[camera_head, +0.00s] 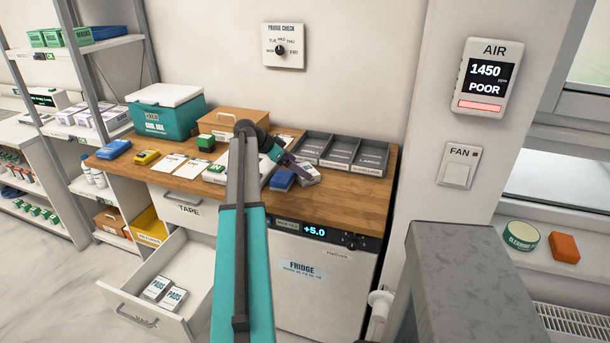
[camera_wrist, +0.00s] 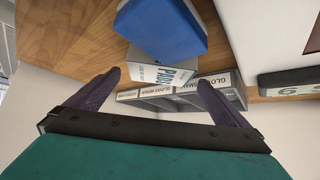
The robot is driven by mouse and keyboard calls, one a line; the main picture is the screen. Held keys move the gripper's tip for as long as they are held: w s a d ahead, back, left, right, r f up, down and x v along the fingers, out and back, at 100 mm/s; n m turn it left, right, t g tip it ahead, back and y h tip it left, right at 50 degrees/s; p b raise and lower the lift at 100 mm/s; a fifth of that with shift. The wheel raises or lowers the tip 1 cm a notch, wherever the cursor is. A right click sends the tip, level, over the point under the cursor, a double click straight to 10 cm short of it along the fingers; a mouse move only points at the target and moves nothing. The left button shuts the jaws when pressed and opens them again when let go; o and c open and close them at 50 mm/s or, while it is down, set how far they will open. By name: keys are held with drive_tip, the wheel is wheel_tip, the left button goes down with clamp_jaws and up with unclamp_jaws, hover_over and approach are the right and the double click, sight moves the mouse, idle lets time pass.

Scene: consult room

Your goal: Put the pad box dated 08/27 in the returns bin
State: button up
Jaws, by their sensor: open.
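My gripper (camera_head: 299,167) is over the right part of the wooden counter, its purple fingers apart and empty in the wrist view (camera_wrist: 159,80). A white box marked PADS (camera_wrist: 165,72) shows just beyond and between the fingertips, partly hidden by a blue item (camera_wrist: 160,27). In the head view a white box (camera_head: 309,176) lies beside the fingers, next to the blue item (camera_head: 282,180). Two more boxes marked PADS (camera_head: 157,289) (camera_head: 174,298) lie in the open drawer (camera_head: 189,255). No date is readable. I cannot tell which container is the returns bin.
Grey compartments (camera_head: 341,150) with glove labels stand at the counter's back right. A teal cool box (camera_head: 163,117) and a brown box (camera_head: 234,119) stand further left. The open drawer juts out below. A yellow bin (camera_head: 149,228) with an unreadable label sits on a lower shelf.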

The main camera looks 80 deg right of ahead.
drive_tip(key=shift+p+x, duration=0.85)
drive_tip(key=shift+x, duration=1.5)
drive_tip(key=shift+d, duration=0.1)
drive_tip(key=c, duration=1)
drive_tip(key=shift+r, duration=0.2)
drive_tip(key=shift+r+b, duration=1.3)
drive_tip(key=shift+r, duration=3.6)
